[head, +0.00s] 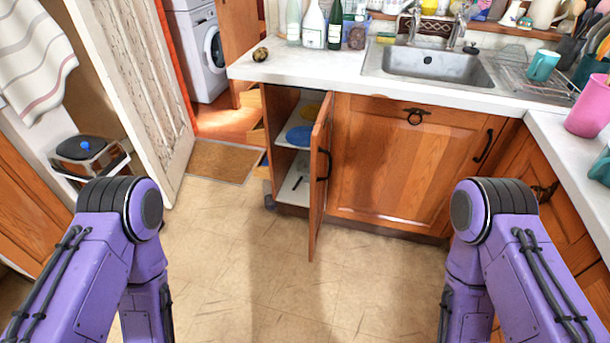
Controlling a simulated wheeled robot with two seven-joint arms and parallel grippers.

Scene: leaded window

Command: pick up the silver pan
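I cannot make out a clear silver pan in the head view. A silver item with a dark top and a blue knob (88,152) sits on a small white ledge at the left, beside the open door; I cannot tell whether it is a pan. Both my purple arms show at the lower left and lower right, bent downward. Neither gripper is in the frame.
A wooden cabinet door (320,175) stands open into the floor space, showing shelves with blue and yellow dishes. The sink (440,65) and counter (305,68) run along the back. A pink cup (590,107) stands right. The tiled floor (290,285) ahead is clear.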

